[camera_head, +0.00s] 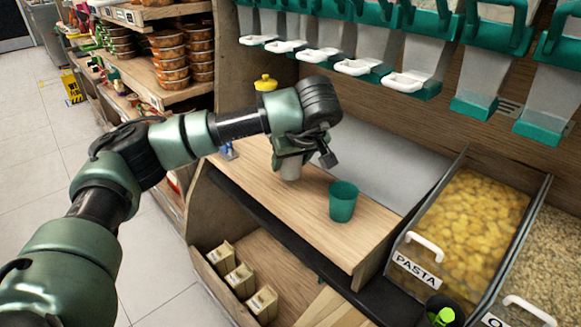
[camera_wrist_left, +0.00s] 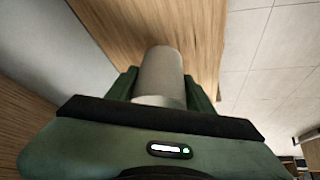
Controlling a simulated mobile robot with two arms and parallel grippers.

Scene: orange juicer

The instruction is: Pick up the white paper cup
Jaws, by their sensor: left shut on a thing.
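The white paper cup (camera_head: 290,168) is at the wooden counter (camera_head: 263,170), partly hidden under my left gripper (camera_head: 300,158) in the head view. In the left wrist view, the pale cup (camera_wrist_left: 160,72) sits between the two fingers of my left gripper (camera_wrist_left: 162,88). The left gripper is shut on the cup. I cannot tell whether the cup touches the counter. My right gripper is not in view.
A green cup (camera_head: 343,202) stands on the counter to the right. A grey panel (camera_head: 385,165) lies behind it. A pasta bin (camera_head: 470,225) is at the right, dispensers (camera_head: 410,70) hang above, and small cartons (camera_head: 240,277) sit below.

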